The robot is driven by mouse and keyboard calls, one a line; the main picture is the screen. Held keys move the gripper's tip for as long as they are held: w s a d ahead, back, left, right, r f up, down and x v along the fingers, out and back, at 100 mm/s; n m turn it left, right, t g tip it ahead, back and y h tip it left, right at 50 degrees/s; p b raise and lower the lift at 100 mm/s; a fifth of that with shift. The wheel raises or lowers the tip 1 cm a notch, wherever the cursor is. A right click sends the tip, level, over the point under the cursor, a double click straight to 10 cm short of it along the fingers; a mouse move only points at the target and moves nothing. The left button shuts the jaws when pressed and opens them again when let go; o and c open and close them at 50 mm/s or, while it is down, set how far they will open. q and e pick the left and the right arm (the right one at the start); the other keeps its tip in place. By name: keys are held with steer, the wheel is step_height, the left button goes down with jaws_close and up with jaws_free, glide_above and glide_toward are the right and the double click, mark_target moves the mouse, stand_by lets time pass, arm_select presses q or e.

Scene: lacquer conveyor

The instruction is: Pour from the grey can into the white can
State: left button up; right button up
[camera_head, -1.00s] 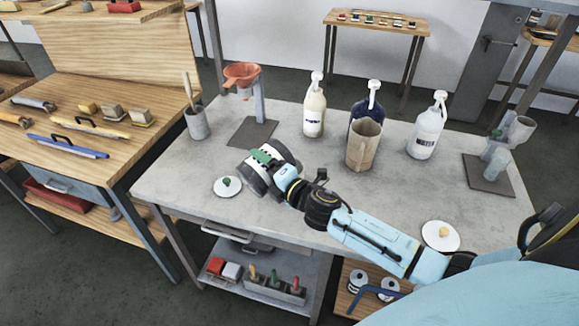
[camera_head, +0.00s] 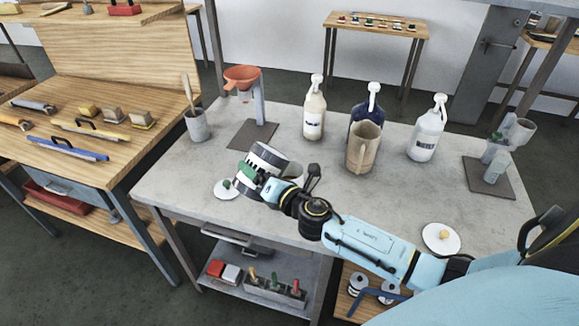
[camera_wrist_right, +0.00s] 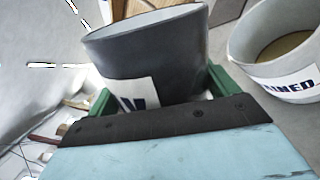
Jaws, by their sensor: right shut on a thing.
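The grey can (camera_wrist_right: 150,60) is dark grey with a white label; in the right wrist view it stands somewhat tilted between the green fingers of my right gripper (camera_wrist_right: 160,92). My right gripper is shut on it. The white can (camera_wrist_right: 272,72) is close beside it on the right, open at the top, with tan contents inside and dark letters on its label. In the head view my right gripper (camera_head: 254,173) is at the bench's near left, where the two cans overlap and are hard to tell apart. My left gripper does not show.
On the grey bench (camera_head: 390,215) are a tan jug (camera_head: 363,148), several pump bottles (camera_head: 427,128) behind it, an orange funnel (camera_head: 241,77) on a stand, a pot with a stick (camera_head: 197,125) and two white dishes (camera_head: 441,238). The bench is clear around the jug's front.

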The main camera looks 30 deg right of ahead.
steer(key=f+n+b, duration=0.1)
steer(key=f+b, duration=0.1)
steer(key=a+f+n+b, duration=0.1)
steer(key=f+n+b, duration=0.1)
steer(key=f+b, duration=0.1)
steer(key=a+f+n+b, duration=0.1)
steer(key=f+b, duration=0.1)
steer(key=f, duration=0.1)
steer(key=shift+s+a+f+t+b, duration=0.1)
steer(key=shift+s+t+b, duration=0.05)
steer(key=shift+t+b, duration=0.2)
steer(key=n, duration=0.1)
steer(key=a+n, duration=0.1)
steer(key=shift+s+f+n, duration=0.1)
steer(key=shift+f+n, duration=0.2)
steer(key=shift+f, duration=0.1)
steer(key=shift+a+f+n+b, duration=0.2)
steer(key=shift+a+n+b, duration=0.15)
steer(key=shift+n, duration=0.65)
steer(key=shift+s+r, duration=0.1)
steer(key=shift+s, duration=0.05)
